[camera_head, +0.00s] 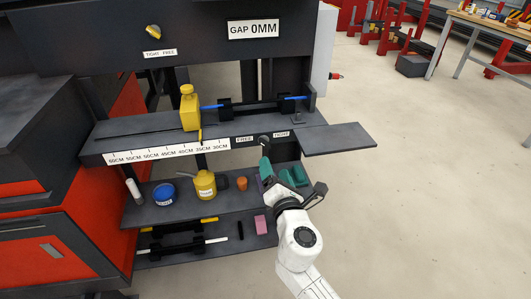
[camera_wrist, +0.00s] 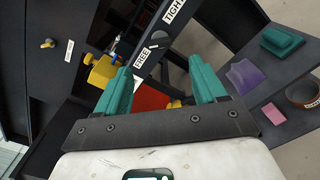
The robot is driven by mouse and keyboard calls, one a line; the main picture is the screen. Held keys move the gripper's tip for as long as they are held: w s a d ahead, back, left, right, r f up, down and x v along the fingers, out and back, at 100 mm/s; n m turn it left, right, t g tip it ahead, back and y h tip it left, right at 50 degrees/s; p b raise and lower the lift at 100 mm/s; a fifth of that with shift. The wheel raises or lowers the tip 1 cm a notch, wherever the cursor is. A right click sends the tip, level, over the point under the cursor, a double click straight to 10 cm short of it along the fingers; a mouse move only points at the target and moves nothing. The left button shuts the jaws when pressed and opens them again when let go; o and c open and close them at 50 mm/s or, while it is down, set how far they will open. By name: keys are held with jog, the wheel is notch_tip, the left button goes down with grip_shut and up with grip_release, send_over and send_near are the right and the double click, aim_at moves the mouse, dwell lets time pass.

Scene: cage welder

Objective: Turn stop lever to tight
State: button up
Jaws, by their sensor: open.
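In the head view a dark knob (camera_head: 264,140) sits on the ledge's front face between a FREE label (camera_head: 244,139) and a TIGHT label (camera_head: 281,134). In the wrist view this dark lever (camera_wrist: 158,36) lies ahead of the fingers, beyond their tips, between FREE and TIGHT. Where its handle points is hard to tell. My gripper (camera_head: 266,168), with teal fingers, is open and empty just below and in front of it; in the wrist view the fingers (camera_wrist: 163,82) stand wide apart.
A yellow knob (camera_head: 153,31) with its own TIGHT/FREE label is on the upper panel. A ruler (camera_head: 170,151) runs along the ledge.

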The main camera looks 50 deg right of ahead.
aim_at(267, 145)
jog(key=x, duration=1)
jog(key=shift+w+d, duration=0.3)
jog(key=shift+d, duration=0.05)
jog(key=shift+c, duration=0.3)
jog(key=c, duration=1)
